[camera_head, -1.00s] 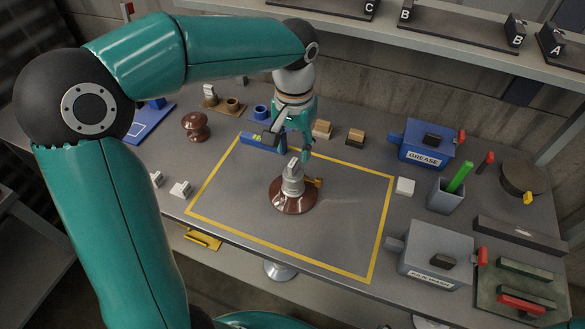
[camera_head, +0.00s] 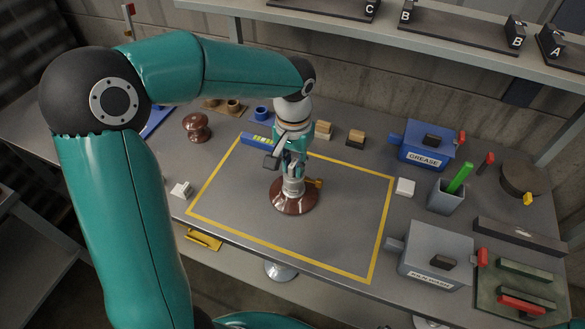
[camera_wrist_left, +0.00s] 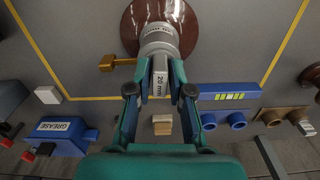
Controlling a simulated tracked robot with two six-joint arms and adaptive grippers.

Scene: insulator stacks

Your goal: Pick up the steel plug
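The steel plug is a grey upright tab marked "20 mm" (camera_wrist_left: 161,83). It stands in the grey metal cap (camera_head: 293,186) of a brown insulator disc (camera_head: 291,204), inside the yellow outline on the bench. My left gripper (camera_head: 294,172) points down over it and hides most of the plug in the head view. In the left wrist view its two fingers (camera_wrist_left: 160,75) lie on either side of the tab, very close to it. I cannot tell whether they touch it. A brass piece (camera_head: 315,183) sticks out from the cap's side. My right gripper is not in view.
A blue level (camera_head: 257,139) lies behind the insulator at the outline's back edge. A blue GREASE box (camera_head: 423,156), a grey box (camera_head: 434,262), a white block (camera_head: 405,187) and a cup with a green stick (camera_head: 447,195) stand to the right. The outlined area's front is clear.

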